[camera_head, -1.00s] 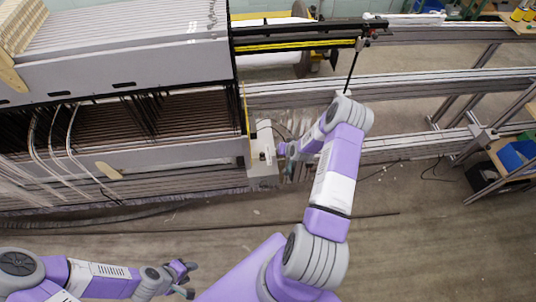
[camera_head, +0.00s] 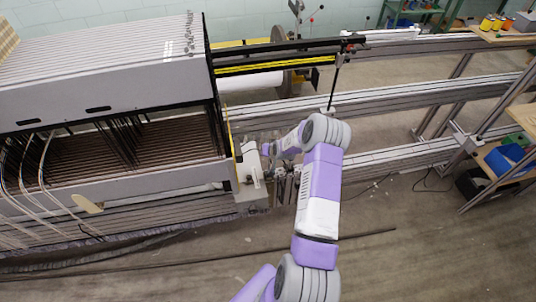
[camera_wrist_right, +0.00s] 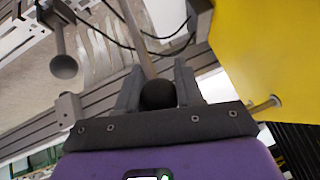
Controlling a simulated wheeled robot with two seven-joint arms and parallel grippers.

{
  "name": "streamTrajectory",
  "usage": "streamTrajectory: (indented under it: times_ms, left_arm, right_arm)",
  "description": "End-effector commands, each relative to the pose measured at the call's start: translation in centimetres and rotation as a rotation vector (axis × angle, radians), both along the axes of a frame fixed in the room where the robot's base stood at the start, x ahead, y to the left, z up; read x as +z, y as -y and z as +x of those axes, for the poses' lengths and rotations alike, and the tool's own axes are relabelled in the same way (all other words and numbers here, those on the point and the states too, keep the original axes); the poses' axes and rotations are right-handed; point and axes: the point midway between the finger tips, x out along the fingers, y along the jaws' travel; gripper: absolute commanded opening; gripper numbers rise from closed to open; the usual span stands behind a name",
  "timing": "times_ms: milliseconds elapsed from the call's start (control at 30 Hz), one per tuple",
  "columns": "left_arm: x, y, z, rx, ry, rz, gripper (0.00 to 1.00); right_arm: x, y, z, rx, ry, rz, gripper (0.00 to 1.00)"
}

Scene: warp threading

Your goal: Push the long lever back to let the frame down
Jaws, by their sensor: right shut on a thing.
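The long lever (camera_wrist_right: 141,42) shows in the right wrist view as a thin rod that ends in a round black knob (camera_wrist_right: 158,95). My right gripper (camera_wrist_right: 157,78) is shut on this knob, with one finger on each side. In the head view my right gripper (camera_head: 268,150) is small and sits beside the white housing (camera_head: 250,168) at the machine's right end; the lever cannot be made out there. The frame (camera_head: 110,75), a large grey block of stacked panels, stands at the left. My left gripper is out of view.
A yellow panel (camera_wrist_right: 268,60) is close at the right in the wrist view, and another rod with a round end (camera_wrist_right: 65,66) is at the left. Long rails (camera_head: 420,95) run off to the right.

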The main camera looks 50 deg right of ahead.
Motion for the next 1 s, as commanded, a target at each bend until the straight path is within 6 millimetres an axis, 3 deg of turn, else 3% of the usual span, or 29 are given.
streamTrajectory:
  times_ms: [300,333,467,767,1000]
  left_arm:
    - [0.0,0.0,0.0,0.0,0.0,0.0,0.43]
    - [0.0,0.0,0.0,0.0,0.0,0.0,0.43]
    - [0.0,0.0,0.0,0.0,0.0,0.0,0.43]
    - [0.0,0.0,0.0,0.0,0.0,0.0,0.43]
    - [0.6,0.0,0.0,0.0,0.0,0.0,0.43]
  right_arm:
    - [-0.6,-0.3,-0.4,0.001,-0.011,0.009,0.0]
    - [-0.6,-0.3,-0.4,0.001,-0.012,0.009,0.39]
    - [-0.5,-0.2,-0.3,0.001,-0.011,0.008,0.59]
    - [-0.2,-0.1,-0.2,0.0,-0.006,0.004,0.6]
    - [2.0,-0.7,-1.8,0.0,-0.006,0.004,0.6]
